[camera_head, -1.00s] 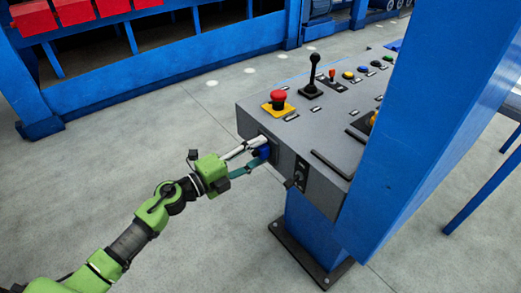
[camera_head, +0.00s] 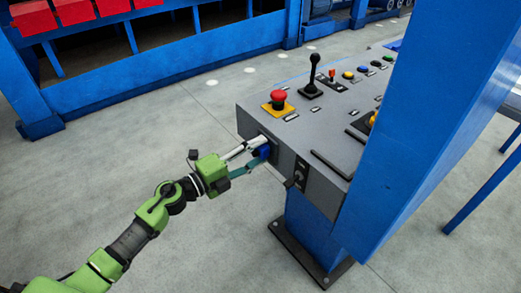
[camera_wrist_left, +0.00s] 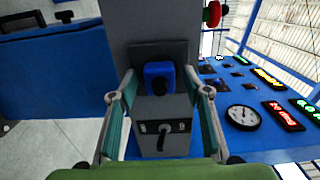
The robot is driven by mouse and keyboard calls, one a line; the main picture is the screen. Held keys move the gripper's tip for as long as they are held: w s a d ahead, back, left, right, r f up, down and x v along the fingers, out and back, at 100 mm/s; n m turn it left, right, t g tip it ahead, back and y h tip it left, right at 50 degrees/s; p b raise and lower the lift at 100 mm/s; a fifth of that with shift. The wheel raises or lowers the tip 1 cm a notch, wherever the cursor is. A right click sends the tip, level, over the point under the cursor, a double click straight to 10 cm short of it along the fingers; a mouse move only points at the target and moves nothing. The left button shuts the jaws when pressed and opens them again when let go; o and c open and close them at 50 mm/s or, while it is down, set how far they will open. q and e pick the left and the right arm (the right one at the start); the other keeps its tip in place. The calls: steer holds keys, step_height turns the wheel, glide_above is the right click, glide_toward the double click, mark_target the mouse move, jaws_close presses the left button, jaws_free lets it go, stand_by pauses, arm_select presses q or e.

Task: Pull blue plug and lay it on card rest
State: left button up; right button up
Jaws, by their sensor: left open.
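The blue plug (camera_head: 262,152) sits on the left end face of the grey console (camera_head: 300,135). It also shows in the left wrist view (camera_wrist_left: 160,76), against a dark plate. My left gripper (camera_head: 257,150) is at the plug, with its fingers apart on either side of it. My right gripper is not in view.
A red emergency button (camera_head: 278,97) on a yellow base and a black joystick (camera_head: 313,75) stand on the console top. A dark switch plate (camera_head: 300,173) is on the end face right of the plug. A blue post (camera_head: 430,130) blocks the right side.

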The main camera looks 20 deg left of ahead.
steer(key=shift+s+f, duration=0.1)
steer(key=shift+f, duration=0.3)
arm_select(q)
steer(key=shift+c, duration=1.4)
jaws_close()
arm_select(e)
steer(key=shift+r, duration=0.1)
arm_select(q)
steer(key=shift+s+a, duration=0.1)
